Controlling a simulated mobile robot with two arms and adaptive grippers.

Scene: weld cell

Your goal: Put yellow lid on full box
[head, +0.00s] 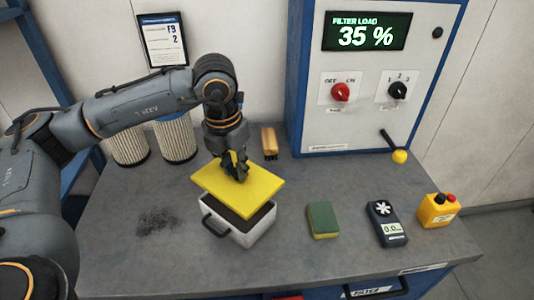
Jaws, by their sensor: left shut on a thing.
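The yellow lid (255,188) is a flat rectangular plate, held tilted just above the box in the head view. My left gripper (238,175) comes down from above and is shut on the lid near its far middle. The box (245,235) is a light grey tray with a dark handle on its front left side. Its front part shows dark contents inside, and the lid hides its rear part. I cannot tell whether the lid touches the rim at the back. My right gripper is not in view.
A green and yellow sponge (322,220), a dark handheld meter (386,223) and a yellow button box (438,210) stand to the right. Dark powder (157,222) lies at left. White filters (175,140), a brush (269,142) and the control cabinet (370,120) are behind.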

